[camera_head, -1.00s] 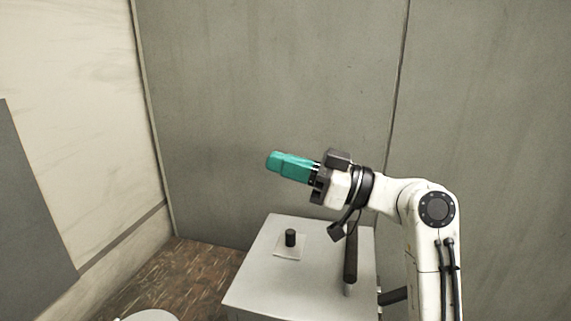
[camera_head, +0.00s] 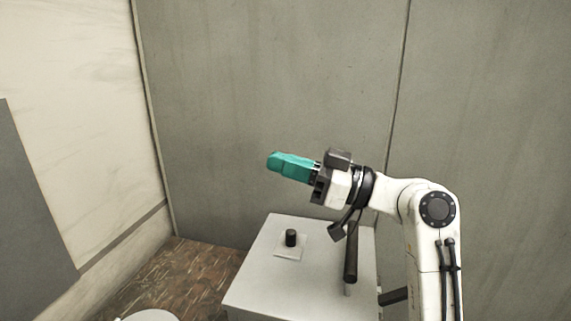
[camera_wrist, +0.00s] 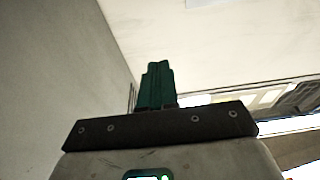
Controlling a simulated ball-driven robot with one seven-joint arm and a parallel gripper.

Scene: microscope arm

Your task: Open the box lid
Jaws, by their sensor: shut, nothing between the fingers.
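A pale grey box-like block (camera_head: 258,284) stands low in the head view, with a flat top. I cannot tell whether its top is the lid that the task names. A small black cylinder (camera_head: 291,238) stands on a white square (camera_head: 287,254) on that top. My gripper (camera_head: 274,162) has teal fingers, which are shut and empty, pointing left, well above the block. The fingers (camera_wrist: 159,72) also show closed together in the wrist view.
A grey panel wall (camera_head: 270,110) stands behind. A pale wall (camera_head: 75,110) is at the left, with a darker grey panel (camera_head: 30,210) in front. A white rounded surface (camera_head: 150,315) shows at the bottom edge. Brown floor (camera_head: 185,275) is clear left of the block.

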